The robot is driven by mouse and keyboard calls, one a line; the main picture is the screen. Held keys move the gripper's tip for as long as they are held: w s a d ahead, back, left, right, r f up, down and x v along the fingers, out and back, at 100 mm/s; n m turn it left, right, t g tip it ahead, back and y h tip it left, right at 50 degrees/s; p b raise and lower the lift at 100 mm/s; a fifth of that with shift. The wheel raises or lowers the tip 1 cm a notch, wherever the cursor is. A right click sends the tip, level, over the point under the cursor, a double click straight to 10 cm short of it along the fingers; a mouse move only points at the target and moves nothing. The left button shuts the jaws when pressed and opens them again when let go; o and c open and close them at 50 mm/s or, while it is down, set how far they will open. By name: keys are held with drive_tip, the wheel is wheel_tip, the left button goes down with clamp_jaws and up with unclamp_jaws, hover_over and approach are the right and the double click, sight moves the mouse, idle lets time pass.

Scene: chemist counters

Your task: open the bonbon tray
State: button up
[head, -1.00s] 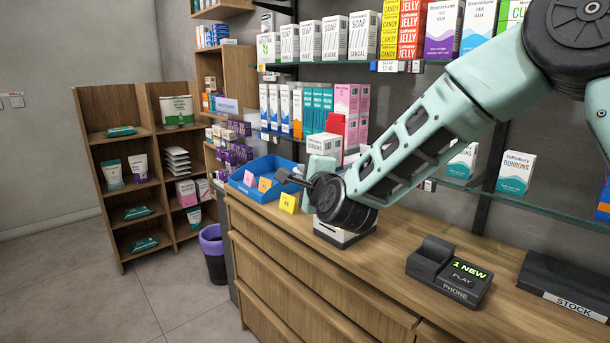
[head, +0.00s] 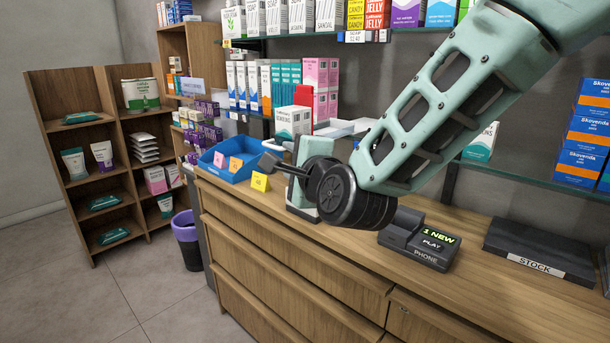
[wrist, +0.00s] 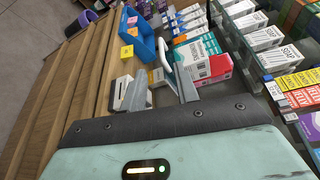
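A bonbons carton (head: 293,122) with a white and teal front stands at the shelf edge beside a red piece. It also shows in the wrist view (wrist: 202,62). A pale, shallow tray-like piece (head: 342,127) lies to its right, partly hidden by my arm; I cannot read a label on it. In the wrist view a white bar or rim (wrist: 166,56) runs beside the carton. My gripper (wrist: 163,78) has its two grey fingers apart, with the white bar near the right finger. I cannot tell whether they touch. The head view hides the fingertips' contact.
A blue bin (head: 235,158) with price cards and a yellow card (head: 260,182) stand on the counter. A phone unit (head: 420,238) and black stock tray (head: 540,250) are at right. Glass shelves with cartons rise behind. A purple-rimmed waste bin (head: 187,235) stands on the floor.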

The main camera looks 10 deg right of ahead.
drive_tip(key=v, duration=0.6)
drive_tip(key=shift+s+b, duration=0.3)
drive_tip(key=shift+s, duration=0.05)
drive_tip(key=s+a+f+n+g+y+p, duration=0.1)
drive_tip(key=s+a+f+n+g, duration=0.3)
drive_tip(key=s+f+n+g, duration=0.65)
drive_tip(key=s+d+f+n+g+h, duration=0.1)
drive_tip(key=s+d+n+g+h, duration=0.1)
drive_tip(key=s+n, duration=0.5)
drive_tip(key=s+d+f+n+g+h+p, duration=0.1)
drive_tip(key=s+d+n+g+h, duration=0.1)
drive_tip(key=s+d+n+g, duration=0.2)
drive_tip(key=s+d+n, duration=0.2)
drive_tip(key=s+n, duration=0.1)
drive_tip(key=s, duration=0.1)
drive_tip(key=shift+f+h, duration=0.25)
drive_tip(key=shift+h, duration=0.05)
